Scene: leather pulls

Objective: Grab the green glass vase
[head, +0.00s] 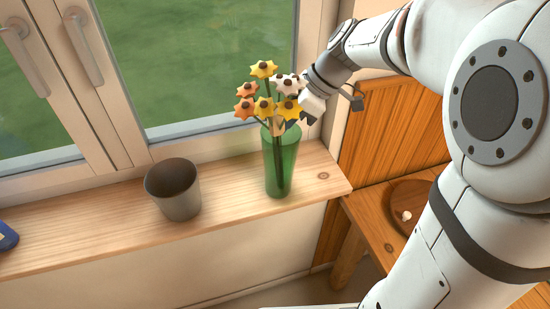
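The green glass vase (288,165) stands upright near the right end of the wooden window sill. Several yellow, orange and white flowers (264,88) rise from it, their dark stems showing through the glass. My gripper (295,122) is at the upper right of the vase, close to its rim and among the flower heads. The flowers hide much of its fingers, so I cannot tell whether they are open or touch the vase.
A grey metal pot (180,198) stands on the sill (110,220) left of the vase, with bare wood between them. A blue object (6,237) is at the left edge. The window (190,60) rises behind. A wooden bench (375,215) with a round brown dish (412,200) is at right.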

